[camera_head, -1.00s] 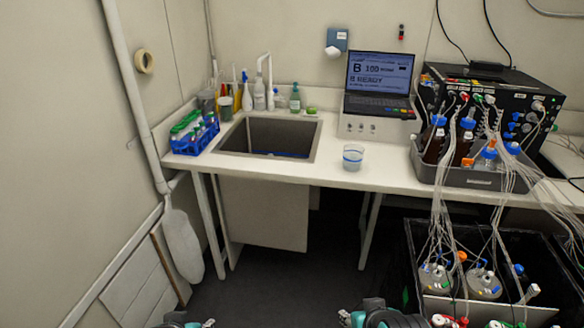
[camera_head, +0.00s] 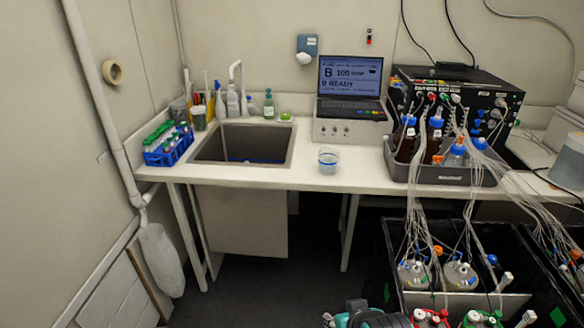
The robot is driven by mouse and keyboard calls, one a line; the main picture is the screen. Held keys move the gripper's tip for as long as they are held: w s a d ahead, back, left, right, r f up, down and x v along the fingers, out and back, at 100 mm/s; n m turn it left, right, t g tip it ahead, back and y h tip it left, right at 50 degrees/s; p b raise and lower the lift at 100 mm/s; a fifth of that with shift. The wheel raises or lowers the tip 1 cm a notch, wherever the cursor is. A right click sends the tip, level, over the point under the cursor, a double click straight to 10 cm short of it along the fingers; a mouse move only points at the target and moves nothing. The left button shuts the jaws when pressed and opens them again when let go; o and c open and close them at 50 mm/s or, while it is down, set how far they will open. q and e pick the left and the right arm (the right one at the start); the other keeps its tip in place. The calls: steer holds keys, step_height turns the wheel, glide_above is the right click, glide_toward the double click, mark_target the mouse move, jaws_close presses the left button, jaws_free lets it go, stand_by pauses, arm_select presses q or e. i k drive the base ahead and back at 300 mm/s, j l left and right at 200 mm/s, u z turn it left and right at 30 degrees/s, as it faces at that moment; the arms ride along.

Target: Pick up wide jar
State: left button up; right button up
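The wide jar (camera_head: 328,161) is a short clear vessel with a bluish tint. It stands upright on the white counter (camera_head: 290,179), right of the sink and in front of the laptop-like unit. Part of my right gripper (camera_head: 345,319) shows at the bottom edge, low in front of the counter and well away from the jar. Its fingers are mostly cut off, so I cannot tell whether it is open. My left gripper is out of view.
The sink (camera_head: 200,161) and a blue tube rack (camera_head: 168,152) are left of the jar. A grey tray (camera_head: 452,177) of tubed bottles stands right. A black crate (camera_head: 389,262) with vessels and hanging tubing is in the lower right. The counter around the jar is clear.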

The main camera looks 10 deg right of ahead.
mark_target(327, 159)
steer(key=i+j+z, duration=0.15)
steer(key=i+z, duration=0.2)
steer(key=i, duration=0.15)
steer(key=i+j+z, duration=0.25)
steer(key=i+z, duration=0.15)
steer(key=i, duration=0.15)
steer(key=i+j+z, duration=0.35)
steer(key=i+j, duration=0.1)
